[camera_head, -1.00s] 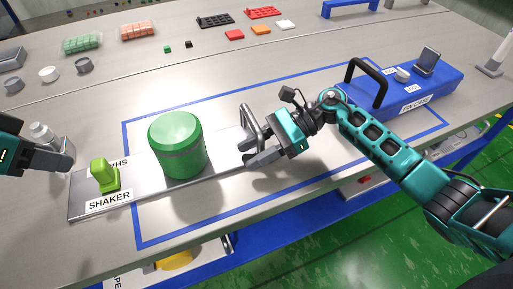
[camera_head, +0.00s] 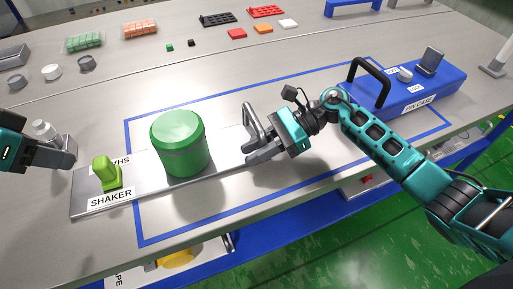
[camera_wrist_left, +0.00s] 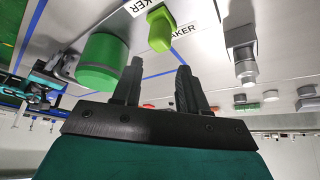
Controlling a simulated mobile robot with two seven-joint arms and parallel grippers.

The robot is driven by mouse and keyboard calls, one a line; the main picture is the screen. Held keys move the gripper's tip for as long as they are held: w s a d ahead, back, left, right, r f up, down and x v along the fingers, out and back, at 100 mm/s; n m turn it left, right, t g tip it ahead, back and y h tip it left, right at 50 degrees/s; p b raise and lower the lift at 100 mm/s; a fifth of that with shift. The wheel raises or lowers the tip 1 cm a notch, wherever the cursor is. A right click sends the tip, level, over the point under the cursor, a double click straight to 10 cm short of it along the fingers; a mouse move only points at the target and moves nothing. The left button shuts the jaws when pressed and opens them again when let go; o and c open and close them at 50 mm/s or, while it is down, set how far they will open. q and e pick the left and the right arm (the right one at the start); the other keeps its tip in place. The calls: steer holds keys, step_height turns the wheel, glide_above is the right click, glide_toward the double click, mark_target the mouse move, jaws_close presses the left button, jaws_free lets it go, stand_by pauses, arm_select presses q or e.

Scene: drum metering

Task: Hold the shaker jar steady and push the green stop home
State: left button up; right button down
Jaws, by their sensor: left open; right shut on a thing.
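The green shaker jar (camera_head: 179,146) stands upright on a flat metal plate (camera_head: 142,190) labelled SHAKER. It also shows in the left wrist view (camera_wrist_left: 103,60). The light green stop (camera_head: 107,172) sits on the plate's left part, apart from the jar; the left wrist view shows it too (camera_wrist_left: 161,30). My right gripper (camera_head: 255,153) is shut at the metal handle (camera_head: 253,124) on the plate's right end; its exact grip is partly hidden. My left gripper (camera_head: 70,155) is open left of the stop, with nothing between its fingertips in the left wrist view (camera_wrist_left: 158,75).
A silver bottle-like piece (camera_head: 42,129) stands behind my left gripper. A blue case (camera_head: 415,98) with a black handle is at the right. Trays and small blocks lie at the back. Blue tape (camera_head: 140,225) outlines the middle of the table, largely clear in front.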

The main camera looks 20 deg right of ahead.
stand_by(0.5)
arm_select(q)
steer(key=o, duration=0.4)
steer(key=m+g+h, duration=0.1)
steer(key=m+g, duration=0.3)
steer(key=m, duration=0.5)
glide_toward(98, 161)
steer(key=x, duration=1.2)
steer(key=shift+c, duration=0.5)
jaws_close()
